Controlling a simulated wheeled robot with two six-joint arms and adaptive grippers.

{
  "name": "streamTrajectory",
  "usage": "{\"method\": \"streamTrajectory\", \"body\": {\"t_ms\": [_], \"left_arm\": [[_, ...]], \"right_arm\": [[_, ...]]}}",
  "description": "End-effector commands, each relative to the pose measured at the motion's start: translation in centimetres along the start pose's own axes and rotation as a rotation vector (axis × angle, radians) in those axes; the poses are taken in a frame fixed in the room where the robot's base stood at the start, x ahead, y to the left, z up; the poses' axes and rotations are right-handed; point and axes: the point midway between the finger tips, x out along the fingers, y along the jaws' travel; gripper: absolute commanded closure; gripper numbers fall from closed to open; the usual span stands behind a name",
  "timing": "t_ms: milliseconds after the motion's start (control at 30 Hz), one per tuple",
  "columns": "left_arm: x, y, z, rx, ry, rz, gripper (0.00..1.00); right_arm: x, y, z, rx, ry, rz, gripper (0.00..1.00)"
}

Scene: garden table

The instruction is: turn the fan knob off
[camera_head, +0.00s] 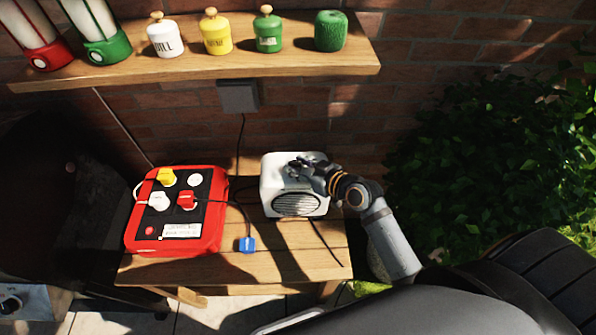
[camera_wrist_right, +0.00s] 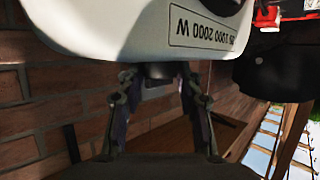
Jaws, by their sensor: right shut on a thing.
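The white fan heater (camera_head: 270,180) stands on the wooden table, with its round grille facing the front. My right gripper (camera_head: 298,168) reaches from the right to the heater's top. In the right wrist view, the white casing (camera_wrist_right: 130,25) carries an upside-down label reading 1000 2000 W. There my right gripper (camera_wrist_right: 157,80) has its fingers on either side of a small dark part under the casing, which I take as the fan knob (camera_wrist_right: 158,72). Its marking and the setting it points to are hidden. My left gripper is not in view.
A red power box (camera_head: 130,240) with yellow, white and red plugs sits left of the heater. A blue plug (camera_head: 247,244) and cables lie between them on the table (camera_head: 200,270). A shelf (camera_head: 200,68) with jars and lanterns is above. Bushes (camera_head: 470,160) fill the right.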

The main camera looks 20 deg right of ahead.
Motion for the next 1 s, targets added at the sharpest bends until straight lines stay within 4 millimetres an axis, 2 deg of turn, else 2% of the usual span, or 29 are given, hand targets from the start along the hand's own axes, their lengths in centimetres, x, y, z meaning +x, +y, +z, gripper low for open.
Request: {"method": "streamTrajectory", "body": {"t_ms": [33,500,700,1000], "left_arm": [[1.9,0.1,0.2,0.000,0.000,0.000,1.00],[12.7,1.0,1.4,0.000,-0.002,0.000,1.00],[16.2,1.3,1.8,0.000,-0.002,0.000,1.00],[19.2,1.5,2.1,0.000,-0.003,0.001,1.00]], "right_arm": [[0.4,0.2,0.9,-0.026,0.000,-0.033,0.96],[0.7,1.0,1.1,-0.191,0.000,-0.437,0.96],[0.8,1.1,0.6,-0.259,0.006,-0.614,0.96],[0.8,1.3,-0.1,-0.361,0.009,-0.874,0.96]]}}
